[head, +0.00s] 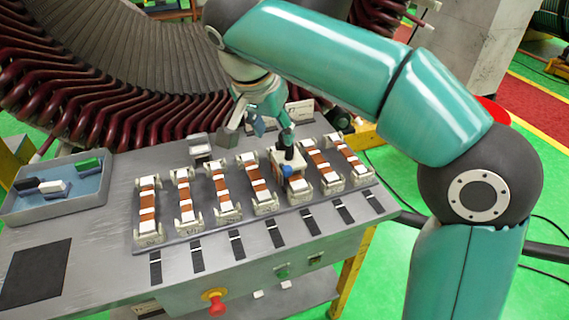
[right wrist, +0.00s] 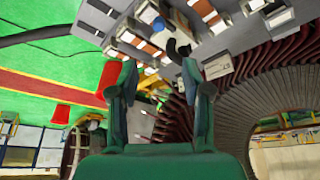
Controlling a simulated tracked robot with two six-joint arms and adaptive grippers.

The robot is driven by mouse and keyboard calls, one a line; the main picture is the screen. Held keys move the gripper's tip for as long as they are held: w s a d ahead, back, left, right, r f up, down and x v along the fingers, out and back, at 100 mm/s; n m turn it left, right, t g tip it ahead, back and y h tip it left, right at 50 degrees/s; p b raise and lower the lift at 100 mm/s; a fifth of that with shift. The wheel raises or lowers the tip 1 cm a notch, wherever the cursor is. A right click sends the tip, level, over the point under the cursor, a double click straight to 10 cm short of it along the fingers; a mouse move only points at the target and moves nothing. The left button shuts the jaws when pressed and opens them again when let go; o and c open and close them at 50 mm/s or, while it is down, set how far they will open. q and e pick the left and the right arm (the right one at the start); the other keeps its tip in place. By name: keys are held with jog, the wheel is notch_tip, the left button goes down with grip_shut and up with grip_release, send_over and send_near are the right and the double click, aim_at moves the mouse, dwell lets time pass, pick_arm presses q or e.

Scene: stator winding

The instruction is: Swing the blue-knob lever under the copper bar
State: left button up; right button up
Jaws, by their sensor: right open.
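A row of white holders with copper bars (head: 254,175) stands along the grey bench. A small blue knob (head: 287,171) shows at the fifth holder from the left, beside a white block (head: 298,186) with a dark upright piece above it. Much of the copper bar there is hidden. The blue knob also shows in the right wrist view (right wrist: 158,24), above the fingers. My right gripper (head: 271,131) is above the bench, just behind this holder. Its two fingers stand apart with nothing between them in the right wrist view (right wrist: 160,70). My left gripper is out of view.
A blue-grey tray (head: 60,205) with small blocks sits at the bench's left. A red emergency knob (head: 216,304) is on the bench front. The big stator with dark red coils (head: 60,90) rises behind. A dark mat (head: 36,272) lies empty at front left.

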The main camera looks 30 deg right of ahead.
aim_at(287, 168)
jog(key=b+x, duration=0.1)
jog(key=x, duration=1.4)
jog(key=shift+s, duration=0.1)
grip_shut()
